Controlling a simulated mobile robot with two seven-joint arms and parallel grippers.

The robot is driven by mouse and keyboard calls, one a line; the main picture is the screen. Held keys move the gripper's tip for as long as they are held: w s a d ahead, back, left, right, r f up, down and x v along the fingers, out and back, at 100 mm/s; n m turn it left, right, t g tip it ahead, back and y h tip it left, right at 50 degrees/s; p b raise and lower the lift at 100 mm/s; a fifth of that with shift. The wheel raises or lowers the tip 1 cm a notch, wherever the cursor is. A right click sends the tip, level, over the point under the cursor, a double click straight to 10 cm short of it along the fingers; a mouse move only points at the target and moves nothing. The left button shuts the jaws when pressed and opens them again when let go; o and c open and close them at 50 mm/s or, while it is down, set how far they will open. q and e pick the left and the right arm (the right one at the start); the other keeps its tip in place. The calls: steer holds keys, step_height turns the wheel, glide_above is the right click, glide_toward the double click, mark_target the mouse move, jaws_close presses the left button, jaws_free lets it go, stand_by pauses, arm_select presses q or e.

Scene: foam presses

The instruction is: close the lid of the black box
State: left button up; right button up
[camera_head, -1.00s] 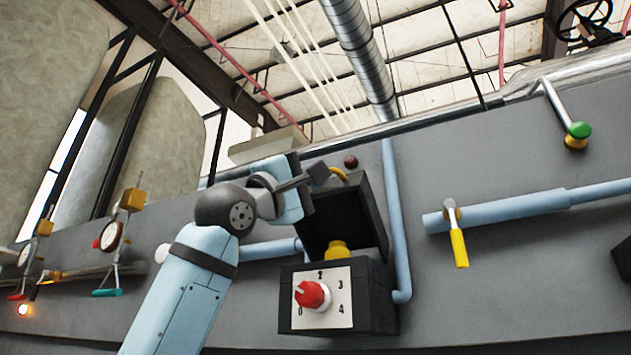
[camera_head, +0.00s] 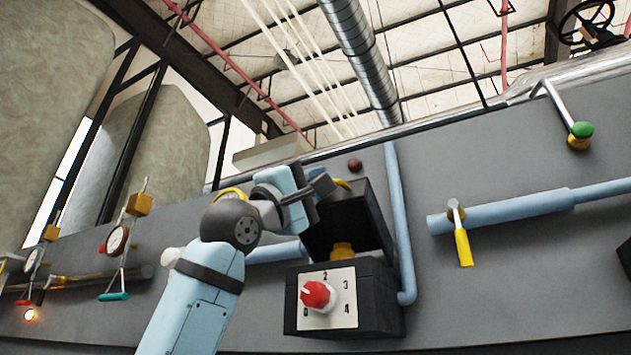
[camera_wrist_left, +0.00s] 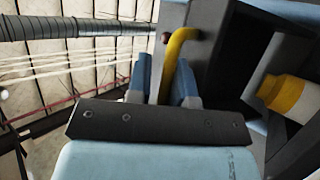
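The black box (camera_head: 378,308) is mounted on the grey wall, with a dial on its front. Its lid (camera_head: 368,215) stands raised and open. A yellow handle (camera_head: 343,184) is on the lid near its upper edge; it also shows in the left wrist view (camera_wrist_left: 180,48). My left gripper (camera_head: 322,186) is at the lid's upper left, beside the handle. In the left wrist view its two blue fingers (camera_wrist_left: 163,85) are apart, with the handle's lower end appearing between them. A gap shows, and contact cannot be made out. My right gripper is not in view.
A red knob (camera_head: 318,295) sits on the white dial plate. A yellow part (camera_head: 342,250) is inside the box. A blue pipe (camera_head: 402,220) runs close along the box's right side. A yellow-handled lever (camera_head: 462,245) is farther right.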

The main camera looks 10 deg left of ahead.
arm_select(q)
steer(key=b+v, duration=0.3)
steer(key=v, duration=1)
steer(key=shift+s+a+f, duration=0.2)
steer(key=shift+a, duration=0.05)
